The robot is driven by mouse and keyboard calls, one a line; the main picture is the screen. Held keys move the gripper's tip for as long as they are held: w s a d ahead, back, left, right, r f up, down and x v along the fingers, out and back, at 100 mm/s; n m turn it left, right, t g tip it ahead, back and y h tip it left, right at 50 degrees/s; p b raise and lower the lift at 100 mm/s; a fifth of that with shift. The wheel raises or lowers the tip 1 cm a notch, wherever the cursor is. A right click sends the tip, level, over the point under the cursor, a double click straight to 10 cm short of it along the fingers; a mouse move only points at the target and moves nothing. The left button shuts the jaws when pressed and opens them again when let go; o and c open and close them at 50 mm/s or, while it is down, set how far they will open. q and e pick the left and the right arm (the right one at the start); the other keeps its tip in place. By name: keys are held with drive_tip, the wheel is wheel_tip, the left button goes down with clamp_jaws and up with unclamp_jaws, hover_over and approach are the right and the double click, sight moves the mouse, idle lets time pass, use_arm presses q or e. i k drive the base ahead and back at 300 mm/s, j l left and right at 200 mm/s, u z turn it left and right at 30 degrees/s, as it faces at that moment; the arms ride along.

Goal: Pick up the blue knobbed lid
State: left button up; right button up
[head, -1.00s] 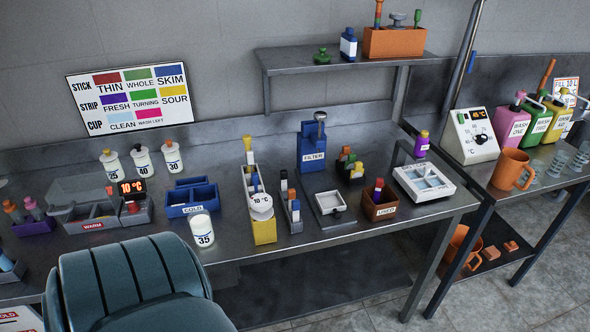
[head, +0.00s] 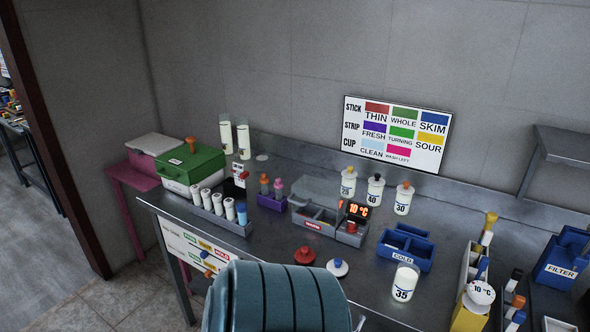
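A small round white lid with a dark blue knob (head: 338,268) lies on the steel bench near its front edge, in the lower middle of the head view. A red knobbed lid (head: 304,256) lies just left of it, apart from it. Neither of my grippers is in view.
A white jar marked 35 (head: 404,283) and a blue COLD tray (head: 405,246) stand to the right of the lid. A grey WARM tray (head: 331,222) is behind it. A grey rack of white vials (head: 220,215) and a green-lidded box (head: 190,165) stand left. My own body hides the bench's front middle.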

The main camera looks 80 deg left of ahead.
sight(339, 267)
drive_tip(key=u, duration=2.25)
